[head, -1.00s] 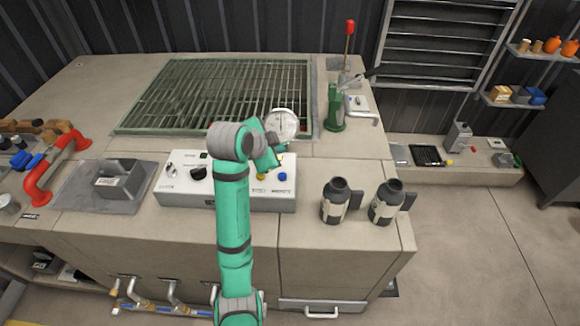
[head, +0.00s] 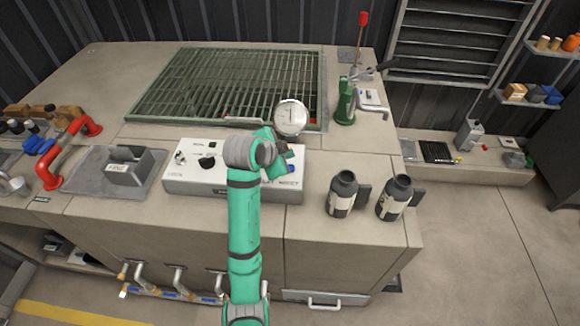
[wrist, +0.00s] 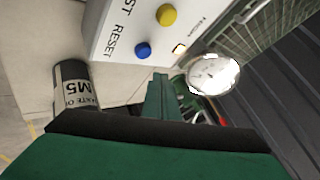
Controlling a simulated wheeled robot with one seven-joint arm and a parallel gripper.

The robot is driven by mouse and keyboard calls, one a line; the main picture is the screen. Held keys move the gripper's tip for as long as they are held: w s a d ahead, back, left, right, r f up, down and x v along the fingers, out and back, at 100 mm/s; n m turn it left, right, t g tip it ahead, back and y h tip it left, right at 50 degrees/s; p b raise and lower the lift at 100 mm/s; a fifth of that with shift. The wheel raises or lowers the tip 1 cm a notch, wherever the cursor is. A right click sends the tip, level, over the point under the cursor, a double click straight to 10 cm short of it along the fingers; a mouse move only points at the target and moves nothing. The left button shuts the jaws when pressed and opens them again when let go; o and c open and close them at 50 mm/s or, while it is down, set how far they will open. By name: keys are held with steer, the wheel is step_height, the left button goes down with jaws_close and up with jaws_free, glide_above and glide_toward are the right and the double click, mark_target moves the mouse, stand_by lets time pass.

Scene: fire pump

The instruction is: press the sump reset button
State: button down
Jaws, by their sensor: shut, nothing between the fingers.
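The white control box (head: 238,192) stands on the bench and also fills the top of the wrist view (wrist: 110,35). Its blue button (wrist: 143,50) sits beside the printed word RESET, with a yellow button (wrist: 167,15) further along. In the head view the blue button (head: 291,168) shows just beside my gripper (head: 284,160), and the yellow one is hidden behind the arm. In the wrist view my gripper's fingers (wrist: 161,80) are together and empty. Their tips appear below and right of the blue button, apart from it in the picture. I cannot tell their height above the box.
A round white gauge (head: 290,117) stands close behind my gripper, also in the wrist view (wrist: 213,74). Two dark labelled bottles (head: 342,195) (head: 394,198) stand right of the box. A green grating (head: 230,85) lies behind. A red handle (head: 66,150) is at left.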

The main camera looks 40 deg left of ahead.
steer(key=shift+f, duration=1.3)
stand_by(1.1)
steer(key=shift+f, duration=0.4)
steer(key=shift+f, duration=0.55)
stand_by(0.7)
steer(key=shift+r, duration=0.95)
steer(key=shift+r, duration=2.55)
